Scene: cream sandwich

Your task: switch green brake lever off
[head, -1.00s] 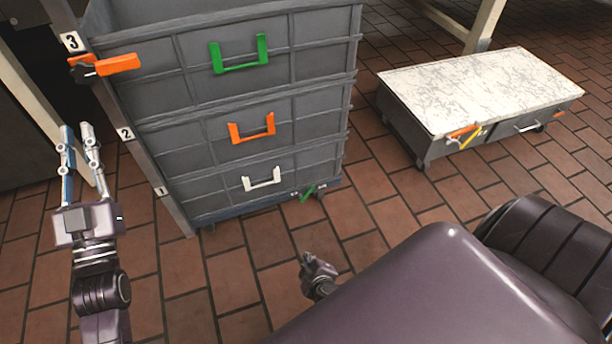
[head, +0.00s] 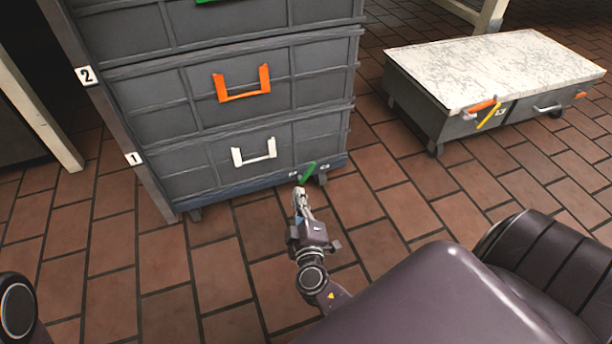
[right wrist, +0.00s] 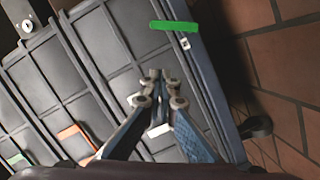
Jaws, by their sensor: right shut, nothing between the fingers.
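The green brake lever (head: 307,174) sticks out at the lower right corner of the stacked grey crates, just above the floor and by a caster. In the right wrist view the green lever (right wrist: 174,26) lies beyond my fingertips, near the blue base edge. My right gripper (head: 299,190) is shut and empty, its tips just below the lever in the head view. In the wrist view the gripper (right wrist: 158,78) shows its fingertips together, with a visible gap to the lever in the picture. Whether the tips touch the lever is hard to tell. My left gripper is out of view.
The grey crates have an orange handle (head: 241,84) and a white handle (head: 254,151), with a numbered post (head: 110,120) at left. A low cart with a pale top (head: 500,68) stands at right. Tiled floor between them is clear.

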